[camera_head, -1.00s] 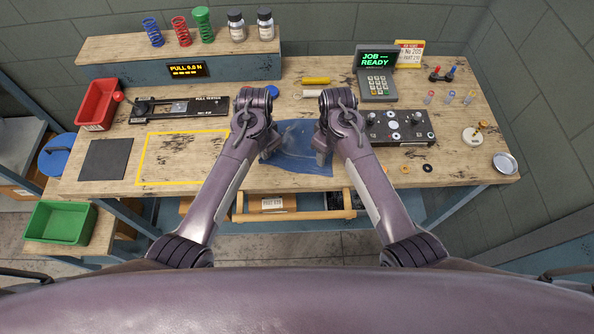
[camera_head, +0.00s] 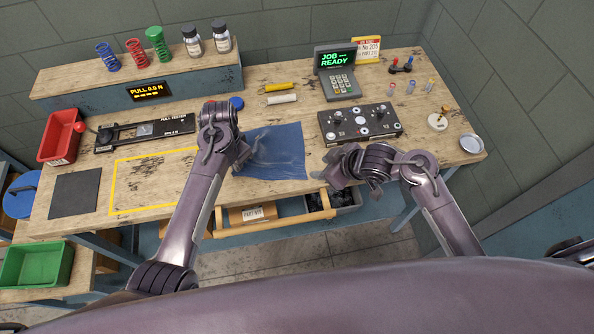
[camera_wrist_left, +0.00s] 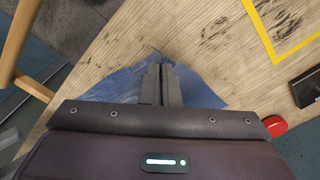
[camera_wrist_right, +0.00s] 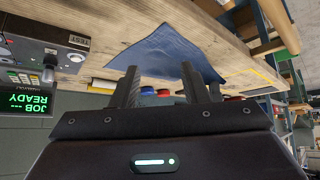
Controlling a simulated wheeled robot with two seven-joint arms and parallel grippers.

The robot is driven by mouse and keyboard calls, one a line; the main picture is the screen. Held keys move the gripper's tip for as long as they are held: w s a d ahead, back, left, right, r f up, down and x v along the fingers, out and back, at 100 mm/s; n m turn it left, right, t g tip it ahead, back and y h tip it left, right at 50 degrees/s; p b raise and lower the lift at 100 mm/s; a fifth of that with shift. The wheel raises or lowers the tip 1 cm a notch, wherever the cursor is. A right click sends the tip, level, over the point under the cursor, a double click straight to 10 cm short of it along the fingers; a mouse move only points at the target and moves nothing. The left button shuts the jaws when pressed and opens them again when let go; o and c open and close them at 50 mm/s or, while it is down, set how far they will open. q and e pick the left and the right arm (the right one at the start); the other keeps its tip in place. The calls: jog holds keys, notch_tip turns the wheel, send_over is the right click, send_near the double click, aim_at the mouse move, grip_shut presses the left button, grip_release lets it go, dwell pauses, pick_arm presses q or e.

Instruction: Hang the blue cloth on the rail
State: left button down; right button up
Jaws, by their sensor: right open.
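The blue cloth (camera_head: 282,158) lies on the bench top near its front edge, creased at its left side. My left gripper (camera_head: 243,157) is at the cloth's left side. In the left wrist view its fingers (camera_wrist_left: 159,78) are together at a corner of the cloth (camera_wrist_left: 110,88), with cloth gathered at the tips. My right gripper (camera_head: 340,172) is open and empty, to the right of the cloth and apart from it. Its spread fingers (camera_wrist_right: 160,88) show in the right wrist view. The wooden rail (camera_head: 275,224) runs along the bench's front, below the top, and is bare.
A black control box (camera_head: 360,123) and a keypad terminal (camera_head: 338,75) stand right of the cloth. A pull tester (camera_head: 145,132) and a yellow-taped area (camera_head: 150,182) lie to the left. A drawer-like bin (camera_head: 335,200) and a cardboard box (camera_head: 250,214) sit behind the rail.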

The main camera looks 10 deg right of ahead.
aim_at(296, 172)
jog(key=shift+s+a+x, duration=0.1)
jog(key=shift+s+x, duration=0.05)
jog(key=shift+x, duration=1.45)
jog(key=shift+s+a+x, duration=0.1)
jog(key=shift+x, duration=1.55)
jog(key=shift+s+a+x, duration=0.1)
jog(key=shift+s+x, duration=0.05)
jog(key=shift+x, duration=1.45)
jog(key=shift+f, duration=0.15)
jog(key=shift+s+d, duration=0.1)
grip_shut()
jog(key=shift+r, duration=2.55)
